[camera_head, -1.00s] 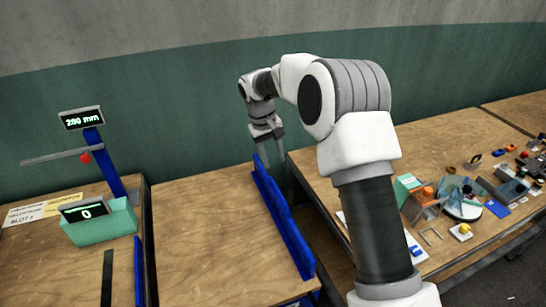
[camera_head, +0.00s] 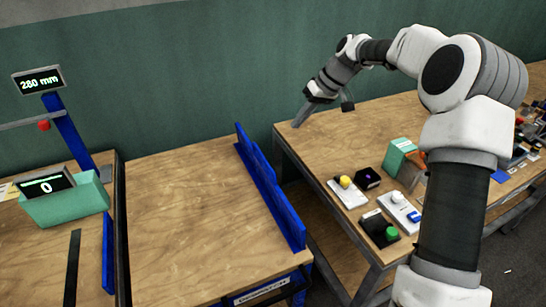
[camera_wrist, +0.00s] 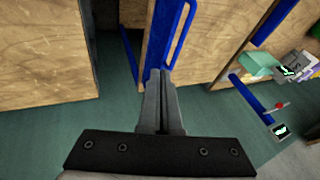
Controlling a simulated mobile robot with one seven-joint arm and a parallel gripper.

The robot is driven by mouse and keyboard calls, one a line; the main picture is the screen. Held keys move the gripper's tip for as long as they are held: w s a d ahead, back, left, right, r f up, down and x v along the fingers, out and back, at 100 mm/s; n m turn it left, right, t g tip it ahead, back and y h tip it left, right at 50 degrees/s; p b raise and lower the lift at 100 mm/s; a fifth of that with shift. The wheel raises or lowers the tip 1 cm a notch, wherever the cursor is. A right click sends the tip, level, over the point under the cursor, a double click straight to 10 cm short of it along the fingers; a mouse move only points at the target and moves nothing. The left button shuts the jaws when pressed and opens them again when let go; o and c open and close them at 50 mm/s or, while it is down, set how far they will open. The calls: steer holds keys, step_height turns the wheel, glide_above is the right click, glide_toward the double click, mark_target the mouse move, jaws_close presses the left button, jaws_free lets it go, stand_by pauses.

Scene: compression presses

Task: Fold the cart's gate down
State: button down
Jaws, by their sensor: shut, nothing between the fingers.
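The cart (camera_head: 180,205) has a wooden top and stands between two benches. My gripper (camera_head: 299,121) is to the right of the gate's far end, by the far left corner of the right bench, and apart from the gate in the head view. In the wrist view my gripper's fingers (camera_wrist: 160,75) are shut together and empty. Blue gate bars (camera_wrist: 178,32) show just beyond the fingertips there; contact cannot be told.
The right bench (camera_head: 310,150) holds small devices with yellow, white and green knobs (camera_head: 392,233) and a green box (camera_head: 398,155). A press with a 280 mm display (camera_head: 37,80) and a teal scale (camera_head: 62,203) stand left. The cart top is clear. A narrow gap separates cart and right bench.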

steer(key=d, duration=0.1)
steer(key=b, duration=0.1)
glide_above(264, 171)
steer(key=w+d, duration=0.2)
steer(key=w, duration=0.1)
steer(key=shift+f, duration=4.6)
steer(key=shift+w+d+y, duration=0.1)
steer(key=shift+d+y, duration=0.05)
steer(key=shift+y, duration=0.25)
steer(key=shift+s+a+t+h, duration=0.2)
steer(key=shift+a+t+h, duration=0.1)
steer(key=shift+a+h, duration=0.15)
steer(key=shift+s+a+r, duration=0.1)
steer(key=shift+s+a, duration=0.05)
steer(key=shift+a, duration=0.1)
